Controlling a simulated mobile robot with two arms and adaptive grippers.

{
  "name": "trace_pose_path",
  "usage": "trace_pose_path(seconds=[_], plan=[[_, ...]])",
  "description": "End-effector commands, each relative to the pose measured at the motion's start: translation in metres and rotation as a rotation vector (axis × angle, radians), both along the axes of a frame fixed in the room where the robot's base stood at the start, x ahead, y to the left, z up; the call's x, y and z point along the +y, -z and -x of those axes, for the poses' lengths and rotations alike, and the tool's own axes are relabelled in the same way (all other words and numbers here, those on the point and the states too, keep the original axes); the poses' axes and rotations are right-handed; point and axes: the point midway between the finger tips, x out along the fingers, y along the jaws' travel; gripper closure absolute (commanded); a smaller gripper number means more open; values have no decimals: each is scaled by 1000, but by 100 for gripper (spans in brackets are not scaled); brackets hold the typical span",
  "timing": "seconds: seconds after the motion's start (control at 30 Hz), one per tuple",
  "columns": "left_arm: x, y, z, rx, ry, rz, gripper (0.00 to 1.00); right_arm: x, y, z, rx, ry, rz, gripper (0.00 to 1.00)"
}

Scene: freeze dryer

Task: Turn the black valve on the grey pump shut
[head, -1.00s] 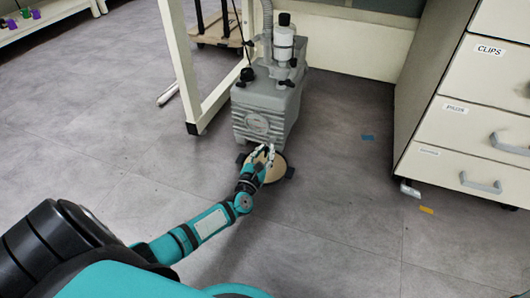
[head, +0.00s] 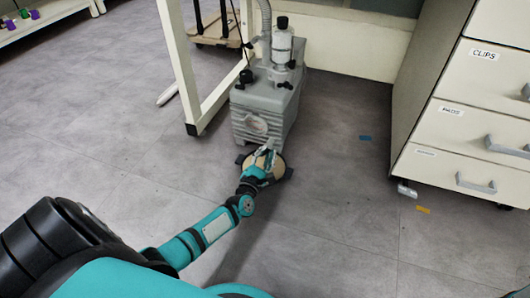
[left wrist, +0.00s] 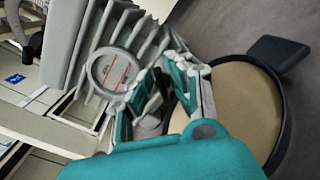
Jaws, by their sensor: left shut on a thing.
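The grey pump (head: 262,112) stands on the floor beside a white frame leg. Its ribbed front and round window also show in the left wrist view (left wrist: 116,38). My left gripper (head: 267,151) is low at the pump's front, just below the round window. In the left wrist view its fingers (left wrist: 160,97) are closed around a small black valve (left wrist: 154,103), mostly hidden between them. In the head view the gripper hides this valve. My right gripper is in neither view.
A round tan pan with a dark rim (head: 279,167) lies on the floor under my left gripper. A white drawer cabinet (head: 455,130) stands at the right. A white frame leg (head: 180,65) is left of the pump. The floor between pump and cabinet is open.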

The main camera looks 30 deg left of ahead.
Motion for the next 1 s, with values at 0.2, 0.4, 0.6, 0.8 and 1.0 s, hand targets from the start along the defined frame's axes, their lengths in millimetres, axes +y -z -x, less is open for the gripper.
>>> trace_pose_path(seconds=[0.2,0.4,0.6,0.8,1.0], plan=[[-2,1,0,50,-1,-200,100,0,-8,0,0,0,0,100],[-3,2,-1,93,-1,-385,100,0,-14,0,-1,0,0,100],[-4,4,-1,135,0,-560,100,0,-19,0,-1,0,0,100],[-4,6,-1,170,0,-706,100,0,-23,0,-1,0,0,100],[-4,7,-1,193,1,-804,100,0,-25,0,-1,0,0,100]])
